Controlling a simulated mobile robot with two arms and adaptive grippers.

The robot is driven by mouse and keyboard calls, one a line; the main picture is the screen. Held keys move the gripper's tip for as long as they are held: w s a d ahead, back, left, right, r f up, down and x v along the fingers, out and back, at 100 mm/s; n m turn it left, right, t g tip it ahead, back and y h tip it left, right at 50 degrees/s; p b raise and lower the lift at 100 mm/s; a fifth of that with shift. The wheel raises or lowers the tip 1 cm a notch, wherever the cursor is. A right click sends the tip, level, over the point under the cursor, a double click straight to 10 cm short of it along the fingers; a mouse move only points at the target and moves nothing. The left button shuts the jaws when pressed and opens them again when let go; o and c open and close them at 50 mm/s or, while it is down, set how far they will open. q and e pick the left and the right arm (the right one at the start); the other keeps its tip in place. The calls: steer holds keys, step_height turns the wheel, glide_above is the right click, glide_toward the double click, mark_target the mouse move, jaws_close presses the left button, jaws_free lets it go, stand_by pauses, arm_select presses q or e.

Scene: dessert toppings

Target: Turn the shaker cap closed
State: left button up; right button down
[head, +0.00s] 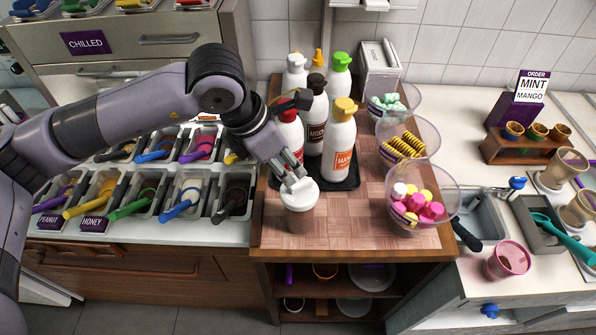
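The shaker (299,219) stands upright near the front left of the wooden board. It has a brownish see-through body and a white cap (305,196) on top. My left gripper (294,176) reaches down from the upper left, its fingertips at the top of the cap. The fingers hide part of the cap's top, and I cannot tell whether they are shut on it. The way the cap is turned is too small to read. My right gripper is not in view.
Sauce bottles (340,139) stand on a dark tray (346,181) just behind the shaker. Clear bowls of sweets (418,204) line the board's right side. Topping bins with coloured scoops (188,196) lie to the left. The board's front strip is clear.

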mark_target(301, 182)
arm_select(q)
steer(key=p+x, duration=0.1)
steer(key=x, duration=0.6)
steer(key=shift+p, duration=0.3)
steer(key=shift+r, duration=0.1)
steer(key=shift+c, duration=0.6)
jaws_close()
